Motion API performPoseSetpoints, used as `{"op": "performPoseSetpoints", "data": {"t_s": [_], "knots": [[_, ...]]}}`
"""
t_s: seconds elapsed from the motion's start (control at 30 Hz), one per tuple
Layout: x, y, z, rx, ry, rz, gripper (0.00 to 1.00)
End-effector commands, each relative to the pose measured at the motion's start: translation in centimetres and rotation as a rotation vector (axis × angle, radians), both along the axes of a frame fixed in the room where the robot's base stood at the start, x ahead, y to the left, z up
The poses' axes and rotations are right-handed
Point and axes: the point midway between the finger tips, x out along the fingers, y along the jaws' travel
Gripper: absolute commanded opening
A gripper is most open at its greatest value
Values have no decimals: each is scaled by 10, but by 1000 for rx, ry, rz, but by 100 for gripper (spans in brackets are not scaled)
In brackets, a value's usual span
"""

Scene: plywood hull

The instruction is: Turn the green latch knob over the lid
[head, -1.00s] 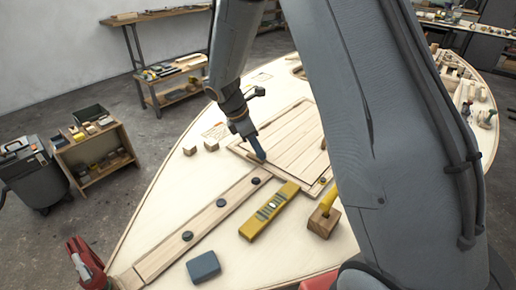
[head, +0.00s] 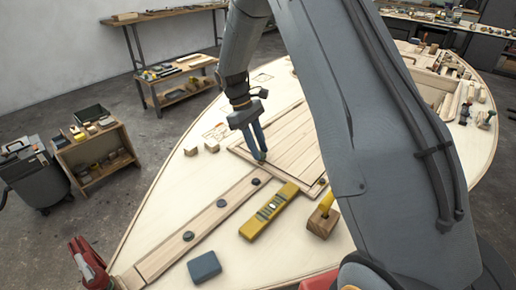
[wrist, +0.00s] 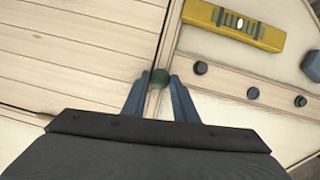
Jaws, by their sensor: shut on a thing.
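The green latch knob (wrist: 159,77) is small and round. In the wrist view it sits between the tips of the two blue-grey fingers of my gripper (wrist: 158,82), at the edge of the planked lid (wrist: 75,55). My gripper is shut on it. In the head view, my gripper (head: 262,158) points down at the near edge of the pale wooden lid (head: 290,140). The knob is hidden there by the fingers. The latch part beneath the knob cannot be made out in either view.
A yellow level (head: 269,211) lies close to the lid, also in the wrist view (wrist: 228,24). A plank with several dark knobs (head: 205,220) runs toward the near left. A blue-grey block (head: 204,267) and a wooden block with a yellow handle (head: 323,221) stand nearby.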

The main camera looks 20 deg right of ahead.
Motion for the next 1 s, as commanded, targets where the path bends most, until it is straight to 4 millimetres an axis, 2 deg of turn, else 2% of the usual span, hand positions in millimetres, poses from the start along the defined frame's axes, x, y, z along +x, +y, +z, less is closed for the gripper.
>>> {"op": "performPoseSetpoints", "data": {"t_s": [0.6, 1.0], "knots": [[3, -7, 1, 0, -1, -561, 4], [3, -8, 1, 0, -1, -770, 4]]}}
